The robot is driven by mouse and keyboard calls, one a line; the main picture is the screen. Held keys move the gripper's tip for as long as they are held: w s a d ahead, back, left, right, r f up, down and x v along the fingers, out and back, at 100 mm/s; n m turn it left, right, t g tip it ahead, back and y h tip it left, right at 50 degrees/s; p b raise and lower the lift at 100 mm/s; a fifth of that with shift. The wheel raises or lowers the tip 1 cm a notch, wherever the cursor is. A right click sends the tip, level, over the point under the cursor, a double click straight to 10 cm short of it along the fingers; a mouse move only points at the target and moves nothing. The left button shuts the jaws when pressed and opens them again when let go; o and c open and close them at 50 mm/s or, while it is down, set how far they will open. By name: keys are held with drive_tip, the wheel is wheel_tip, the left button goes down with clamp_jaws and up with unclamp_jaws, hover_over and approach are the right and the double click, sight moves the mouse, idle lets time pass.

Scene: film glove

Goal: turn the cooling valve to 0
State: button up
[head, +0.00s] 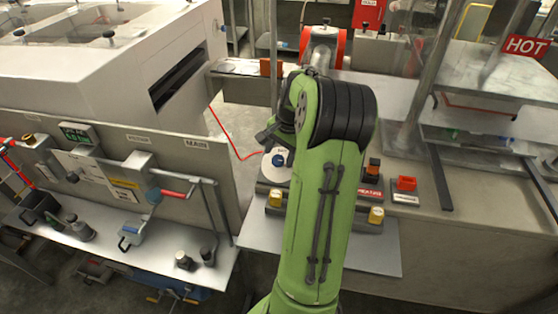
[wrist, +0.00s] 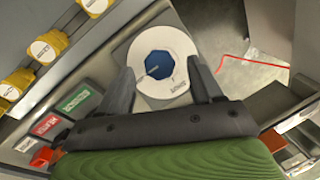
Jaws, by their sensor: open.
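The cooling valve is a dark blue, many-sided knob (wrist: 158,64) on a round white dial (wrist: 180,48). A thin pale mark lies on the knob's lower left in the wrist view. In the head view the blue knob (head: 279,160) shows beside my green arm, with the white dial partly hidden. My gripper (wrist: 162,76) is open, one dark finger on each side of the knob in the wrist view. The fingers appear apart from the knob; the height gap is unclear. In the head view the gripper (head: 268,136) is partly hidden by my arm.
Yellow buttons (wrist: 47,46) line one side of the console. Green and red labels (wrist: 76,99) and a red switch (head: 405,184) are near the dial. A red cable (head: 236,146) runs behind it. A metal post (head: 273,60) stands behind my arm.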

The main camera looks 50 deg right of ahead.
drive_tip(key=shift+x, duration=0.9)
drive_tip(key=shift+c, duration=0.2)
drive_tip(key=c, duration=1)
